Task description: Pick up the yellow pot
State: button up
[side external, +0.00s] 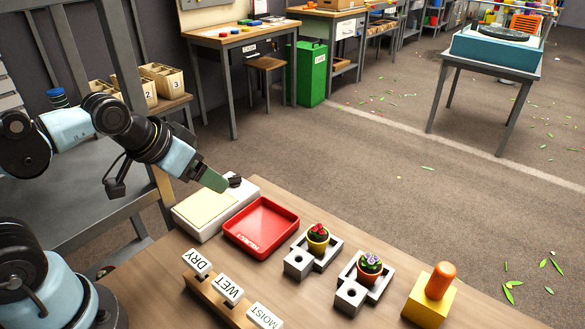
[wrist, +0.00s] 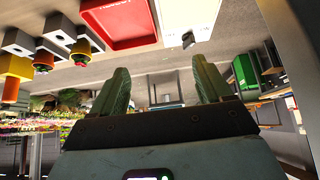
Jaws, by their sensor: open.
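The yellow pot (side external: 318,244) holds a plant with red flowers and stands upright in a grey holder on the wooden table. It also shows in the wrist view (wrist: 82,47), at the upper left. My gripper (side external: 215,181) is above the white box, to the left of the pot and well apart from it. In the wrist view my gripper (wrist: 160,66) has its two green fingers spread, with nothing between them.
An orange pot (side external: 369,269) with purple flowers stands right of the yellow pot. A red tray (side external: 262,228) and white box (side external: 193,214) are to the left. DRY, WET and MOIST signs (side external: 229,288) stand in front. A yellow block with an orange peg (side external: 428,301) is right.

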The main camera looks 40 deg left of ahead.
jog(key=m+g+h, duration=0.3)
jog(key=m+g, duration=0.1)
jog(key=m, duration=0.5)
send_near(316, 225)
jog(key=shift+s+x, duration=0.2)
jog(key=shift+x, duration=5.45)
jog(key=shift+a+f, duration=0.1)
jog(key=shift+a, duration=0.05)
jog(key=c, duration=1.1)
jog(key=shift+c, duration=0.2)
jog(key=shift+r, duration=0.2)
